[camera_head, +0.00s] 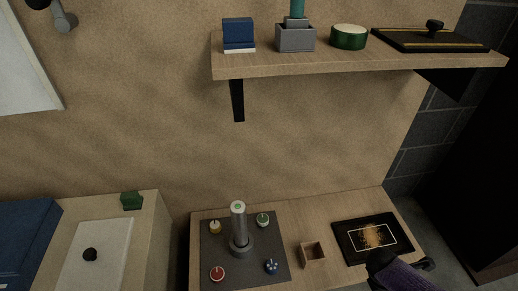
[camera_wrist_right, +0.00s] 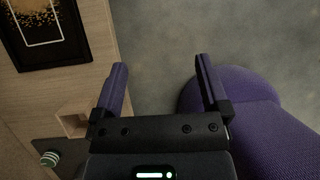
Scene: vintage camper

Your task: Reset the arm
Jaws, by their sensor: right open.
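My right gripper (camera_wrist_right: 162,75) is open and empty in the right wrist view, its two dark fingers wide apart over the grey floor beside the wooden counter edge. In the head view a purple and black part of my right arm (camera_head: 398,275) shows at the bottom right, just in front of the black tray (camera_head: 345,249). Its fingertips are not clear there. My left arm and gripper are not in view.
The wooden counter (camera_head: 325,212) holds a small open wooden box (camera_head: 313,254) and a dark mat (camera_head: 211,251) with a grey cylinder (camera_head: 239,222) and several small round pieces. A loaded shelf (camera_head: 350,62) hangs above. A dark panel (camera_head: 480,190) stands at right.

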